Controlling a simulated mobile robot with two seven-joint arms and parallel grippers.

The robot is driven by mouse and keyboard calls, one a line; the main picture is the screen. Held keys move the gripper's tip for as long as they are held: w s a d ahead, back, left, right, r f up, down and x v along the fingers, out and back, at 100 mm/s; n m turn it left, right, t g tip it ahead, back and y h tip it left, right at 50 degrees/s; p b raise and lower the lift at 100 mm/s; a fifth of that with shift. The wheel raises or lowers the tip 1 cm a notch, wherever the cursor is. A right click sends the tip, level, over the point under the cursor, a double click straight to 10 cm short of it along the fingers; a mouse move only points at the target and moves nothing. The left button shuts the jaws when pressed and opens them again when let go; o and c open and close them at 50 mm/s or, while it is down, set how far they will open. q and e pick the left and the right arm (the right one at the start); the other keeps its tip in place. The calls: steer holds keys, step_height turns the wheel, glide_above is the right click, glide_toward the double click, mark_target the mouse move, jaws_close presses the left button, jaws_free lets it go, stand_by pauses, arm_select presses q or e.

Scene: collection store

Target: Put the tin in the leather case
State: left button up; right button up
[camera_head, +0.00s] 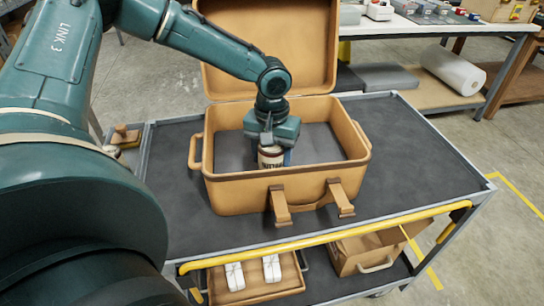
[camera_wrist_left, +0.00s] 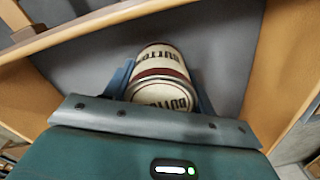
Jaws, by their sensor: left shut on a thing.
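The leather case (camera_head: 235,193) is tan, stands on the cart with its lid raised at the back, and has a dark grey lining. The tin (camera_head: 271,153) is cream with dark bands and lettering. It is inside the case's opening, near the front wall. My left gripper (camera_head: 271,152) reaches down into the case and is shut on the tin. In the left wrist view the tin (camera_wrist_left: 160,75) lies between the two fingers, with the grey lining behind it. I cannot tell whether the tin touches the case floor. My right gripper is not in view.
The case stands on a dark cart top (camera_head: 420,180) with a yellow front rail (camera_head: 330,238). Two straps (camera_head: 280,207) hang at the case's front. A lower shelf holds a tray (camera_head: 250,290) and a box (camera_head: 372,250). A small wooden object (camera_head: 125,134) is left of the case.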

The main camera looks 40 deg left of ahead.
arm_select(q)
steer(key=shift+f, duration=0.45)
steer(key=shift+f, duration=0.2)
steer(key=o, duration=1.2)
steer(key=shift+r, duration=0.1)
step_height(320, 180, up, 12)
steer(key=shift+r, duration=0.15)
